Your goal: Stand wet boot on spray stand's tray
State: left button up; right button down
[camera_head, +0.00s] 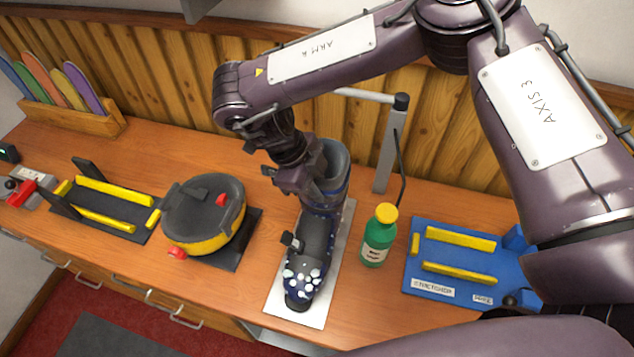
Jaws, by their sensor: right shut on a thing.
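The dark boot (319,235) has blue trim and white drops or foam spots on its toe. It is upright, its toe pointing toward the front edge of the bench. My right gripper (312,187) is shut on the boot's shaft near its top, from the left side. The spray stand has a pale flat tray (335,271) under the boot and a grey post (389,150) behind it. The boot is over the tray; I cannot tell whether its sole touches. The sole and part of the shaft are hidden. My left gripper is not in view.
A green bottle with a yellow cap (379,236) stands close right of the tray. A blue stretcher fixture (425,275) is farther right. A round black and yellow device (204,214) and a black and yellow rack (112,207) stand left. My arm covers the right side.

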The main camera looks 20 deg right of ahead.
jog(key=shift+f, duration=0.25)
dwell(0.7)
jog(key=c, duration=1.4)
grip_release()
jog(key=shift+o, duration=0.4)
jog(key=shift+s, duration=0.1)
jog(key=shift+f, duration=0.1)
jog(key=shift+a+r+b, duration=0.2)
jog(key=shift+r+b, duration=0.2)
jog(key=shift+r, duration=0.05)
jog(key=b+v, duration=0.1)
jog(key=v, duration=0.6)
